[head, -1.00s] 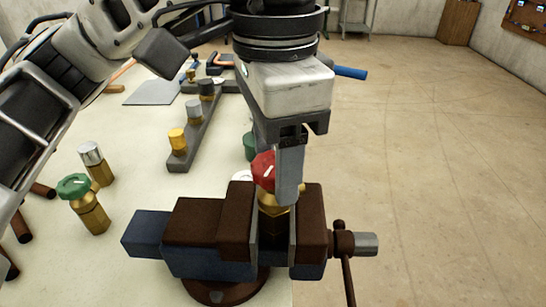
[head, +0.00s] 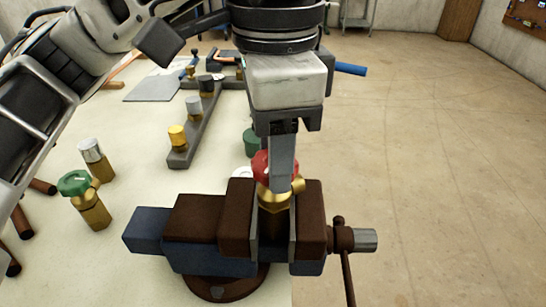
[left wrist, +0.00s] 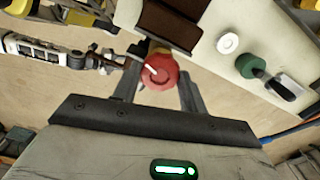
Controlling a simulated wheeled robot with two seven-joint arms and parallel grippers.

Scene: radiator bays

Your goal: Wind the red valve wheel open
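The red valve wheel (head: 266,165) sits on a brass valve (head: 270,196) clamped upright in a brown and blue vise (head: 200,231). My left gripper (head: 282,165) points straight down at the wheel. One finger stands in front of the wheel and hides part of it. In the left wrist view, the red wheel (left wrist: 160,71) lies between the two grey fingers (left wrist: 157,85), with a narrow gap beside it. The fingers look open, one on each side. A white mark on the wheel points to the left finger there. My right gripper is not in view.
Green-topped valve (head: 76,184) and silver-capped fitting (head: 94,156) stand on the pale bench left of the vise. A dark rack (head: 193,140) holds several fittings behind. The vise handle (head: 346,272) sticks out at right, over open floor.

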